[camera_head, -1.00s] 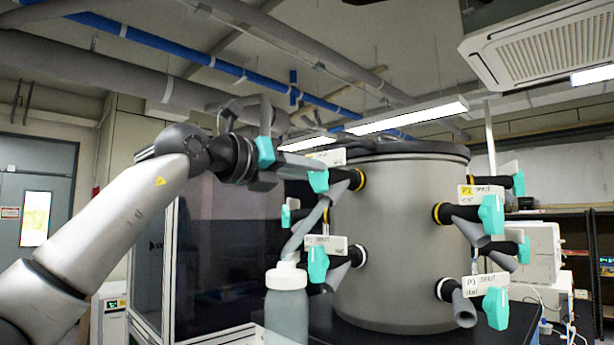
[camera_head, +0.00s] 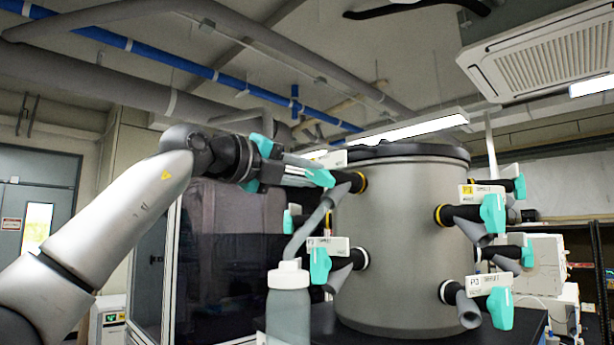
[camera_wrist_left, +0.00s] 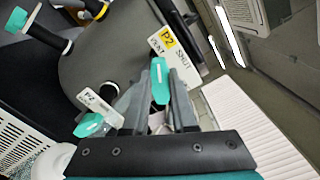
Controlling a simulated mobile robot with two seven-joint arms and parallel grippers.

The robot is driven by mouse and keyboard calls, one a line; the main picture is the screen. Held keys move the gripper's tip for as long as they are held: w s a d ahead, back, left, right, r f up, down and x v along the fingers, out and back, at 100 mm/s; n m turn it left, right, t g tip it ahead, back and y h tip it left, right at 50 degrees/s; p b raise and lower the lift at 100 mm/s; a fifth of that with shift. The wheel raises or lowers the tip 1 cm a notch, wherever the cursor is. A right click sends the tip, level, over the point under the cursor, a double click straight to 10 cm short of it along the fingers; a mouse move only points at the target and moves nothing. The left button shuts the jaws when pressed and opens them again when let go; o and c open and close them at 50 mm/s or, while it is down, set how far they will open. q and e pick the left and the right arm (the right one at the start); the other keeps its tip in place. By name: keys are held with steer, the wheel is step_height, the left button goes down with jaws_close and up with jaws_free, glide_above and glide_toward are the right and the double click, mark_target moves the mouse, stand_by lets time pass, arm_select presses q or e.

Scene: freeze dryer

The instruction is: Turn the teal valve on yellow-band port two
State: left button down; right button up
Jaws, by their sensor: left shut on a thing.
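The teal valve (camera_head: 320,178) of the yellow-band port sits at the upper left of the grey chamber (camera_head: 405,240), with a yellow ring at its root. Its label (camera_wrist_left: 172,45) reads P2 with a yellow patch in the left wrist view. My left gripper (camera_head: 308,172) reaches in from the left and is shut on this valve. In the wrist view the teal handle (camera_wrist_left: 160,80) sits between the two grey fingers. In the head view the handle leans diagonally. The fingers partly hide the valve. My right gripper is not in view.
Another teal valve (camera_head: 319,266) on a white-band port is just below. Yellow-band port P1 (camera_head: 492,212) and port P3 (camera_head: 500,307) are on the chamber's right side. A grey bottle with a white cap (camera_head: 288,275) stands in front, close under my gripper.

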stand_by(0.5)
arm_select(q)
steer(key=c, duration=0.7)
jaws_free()
steer(key=shift+s+a, duration=0.1)
steer(key=shift+s+a, duration=0.2)
steer(key=shift+a, duration=0.05)
steer(key=b+v, duration=0.4)
steer(key=v, duration=1)
steer(key=shift+s+a, duration=0.1)
steer(key=shift+s, duration=0.1)
